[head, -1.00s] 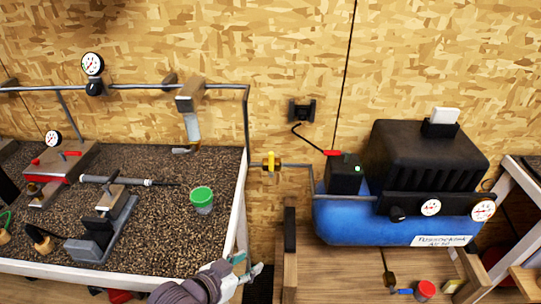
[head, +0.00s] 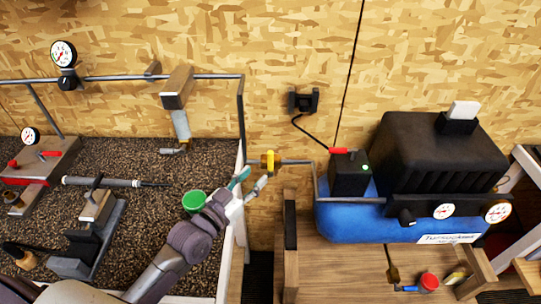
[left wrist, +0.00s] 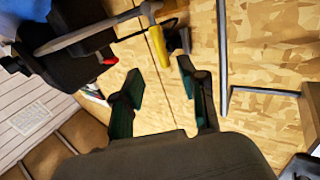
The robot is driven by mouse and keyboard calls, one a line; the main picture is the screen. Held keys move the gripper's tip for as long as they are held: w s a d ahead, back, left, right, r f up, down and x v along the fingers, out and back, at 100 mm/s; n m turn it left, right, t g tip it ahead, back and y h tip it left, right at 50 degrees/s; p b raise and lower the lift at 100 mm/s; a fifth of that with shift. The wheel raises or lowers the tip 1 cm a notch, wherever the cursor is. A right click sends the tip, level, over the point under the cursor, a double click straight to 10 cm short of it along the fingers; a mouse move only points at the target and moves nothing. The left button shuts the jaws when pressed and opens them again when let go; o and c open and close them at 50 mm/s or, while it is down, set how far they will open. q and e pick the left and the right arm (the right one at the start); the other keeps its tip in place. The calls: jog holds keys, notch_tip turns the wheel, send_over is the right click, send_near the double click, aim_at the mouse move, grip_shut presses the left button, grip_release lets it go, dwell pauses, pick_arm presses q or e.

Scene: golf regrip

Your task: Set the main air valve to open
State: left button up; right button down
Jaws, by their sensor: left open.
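The main air valve has a yellow handle (head: 270,161) on the grey pipe between the workbench and the blue compressor. In the head view the handle stands upright, across the level pipe. In the left wrist view the yellow handle (left wrist: 158,46) lies just beyond the fingertips, apart from them. My left gripper (head: 252,181) is open and empty, a little below and left of the handle. Its two teal-padded fingers (left wrist: 160,80) are spread apart in the left wrist view. My right gripper is not in view.
The compressor (head: 360,222) with its black motor cover (head: 435,155) stands right of the valve. A green-lidded cup (head: 194,201) stands on the bench close to my left wrist.

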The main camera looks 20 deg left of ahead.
aim_at(269, 162)
pick_arm(q)
jog(key=p+x, duration=0.1)
jog(key=x, duration=0.7)
jog(key=shift+w+a+f, duration=0.1)
jog(key=shift+w+f, duration=0.05)
jog(key=shift+w, duration=0.25)
jog(key=c, duration=0.8)
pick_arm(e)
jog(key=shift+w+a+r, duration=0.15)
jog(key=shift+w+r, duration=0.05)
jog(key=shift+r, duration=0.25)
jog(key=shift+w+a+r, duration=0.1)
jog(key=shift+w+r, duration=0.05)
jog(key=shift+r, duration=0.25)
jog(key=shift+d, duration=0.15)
